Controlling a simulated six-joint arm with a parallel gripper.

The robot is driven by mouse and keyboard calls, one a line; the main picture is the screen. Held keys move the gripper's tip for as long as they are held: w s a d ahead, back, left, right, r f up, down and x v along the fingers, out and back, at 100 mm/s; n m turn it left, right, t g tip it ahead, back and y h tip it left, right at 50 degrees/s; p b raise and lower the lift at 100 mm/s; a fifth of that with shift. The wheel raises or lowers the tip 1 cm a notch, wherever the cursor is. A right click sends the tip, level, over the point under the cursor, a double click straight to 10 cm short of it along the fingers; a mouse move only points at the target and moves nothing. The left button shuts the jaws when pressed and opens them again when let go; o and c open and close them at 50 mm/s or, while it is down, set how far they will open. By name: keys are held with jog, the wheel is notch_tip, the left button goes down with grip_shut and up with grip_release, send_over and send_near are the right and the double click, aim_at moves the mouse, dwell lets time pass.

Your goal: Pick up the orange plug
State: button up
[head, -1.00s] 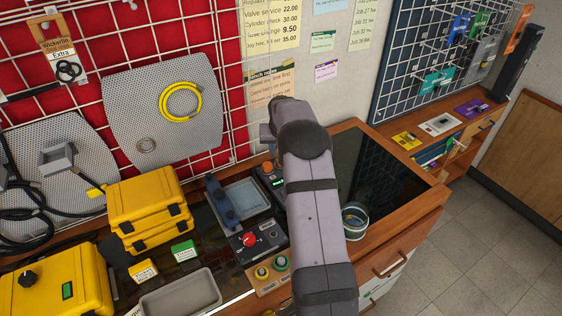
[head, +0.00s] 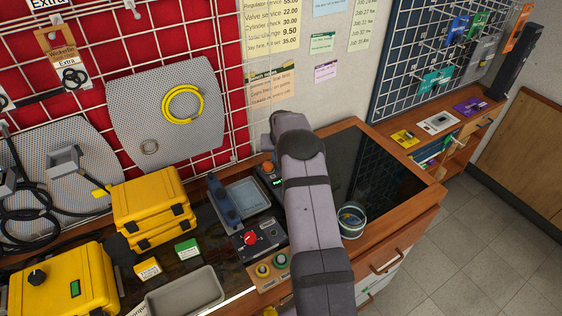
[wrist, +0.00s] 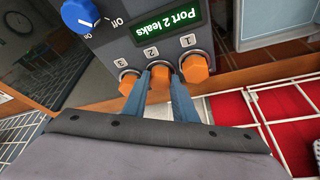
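In the wrist view, three orange plugs sit in a row in numbered ports on a grey tester with a green display (wrist: 152,30) reading "Port 2 leaks" upside down. The middle orange plug (wrist: 160,86), below the number 2, lies between the two blue-grey fingers of my gripper (wrist: 167,75). The fingers lie close along its sides; whether they press on it I cannot tell. The plug at port 3 (wrist: 128,83) is left of the fingers and the plug at port 1 (wrist: 195,69) is right. In the head view my arm hides the gripper and most of the tester.
A blue knob (wrist: 80,14) is on the tester. In the head view, a box with a red knob (head: 250,238), a grey tray (head: 185,292), yellow cases (head: 152,206) and a round tub (head: 351,221) stand nearby. Dark counter right of my arm is mostly clear.

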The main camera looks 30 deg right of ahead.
jog(key=shift+c, duration=0.7)
jog(key=shift+r, duration=0.15)
jog(key=shift+r+b, duration=0.3)
jog(key=shift+b, duration=0.05)
notch_tip(320, 180, up, 19)
jog(key=p, duration=0.5)
jog(key=shift+p, duration=0.35)
